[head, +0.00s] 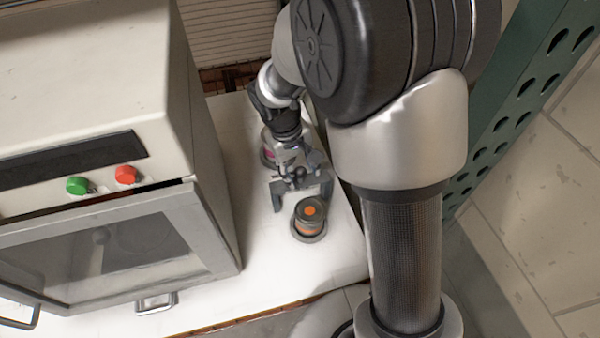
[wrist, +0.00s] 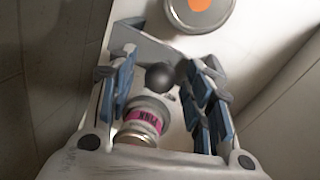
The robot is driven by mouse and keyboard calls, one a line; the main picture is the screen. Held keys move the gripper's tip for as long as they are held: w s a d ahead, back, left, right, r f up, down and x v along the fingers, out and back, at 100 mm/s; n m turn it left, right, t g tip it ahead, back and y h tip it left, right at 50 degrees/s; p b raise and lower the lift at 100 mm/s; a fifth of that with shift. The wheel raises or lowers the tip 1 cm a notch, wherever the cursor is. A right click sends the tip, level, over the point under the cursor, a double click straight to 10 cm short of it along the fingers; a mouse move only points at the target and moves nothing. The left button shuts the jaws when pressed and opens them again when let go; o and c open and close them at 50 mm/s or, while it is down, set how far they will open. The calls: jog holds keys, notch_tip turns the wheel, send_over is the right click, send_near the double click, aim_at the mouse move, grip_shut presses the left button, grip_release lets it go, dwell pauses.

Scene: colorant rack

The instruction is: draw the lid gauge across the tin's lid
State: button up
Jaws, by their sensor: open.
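A tin (head: 308,218) with an orange dot on its dark lid stands on the white bench in the head view. Its lid (wrist: 197,10) is cut off by the top edge of the wrist view. A grey bracket-like piece, apparently the lid gauge (head: 277,196), stands just behind the tin. In the wrist view the gauge (wrist: 140,42) shows a flat grey plate, with a dark ball knob (wrist: 160,76) near it. My gripper (head: 294,172) is over the gauge, and in the wrist view its open fingers (wrist: 163,72) stand on either side of the knob. Contact cannot be told.
A pink-labelled tin (wrist: 145,120) stands behind my gripper and partly shows in the head view (head: 267,147). A large cabinet (head: 90,100) with a glass door borders the bench (head: 265,265) on the left. A green perforated post (head: 510,110) rises at right. The bench front is clear.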

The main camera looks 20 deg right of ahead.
jog(key=shift+d+f, duration=0.1)
jog(key=shift+f, duration=0.4)
grip_shut()
dwell(0.3)
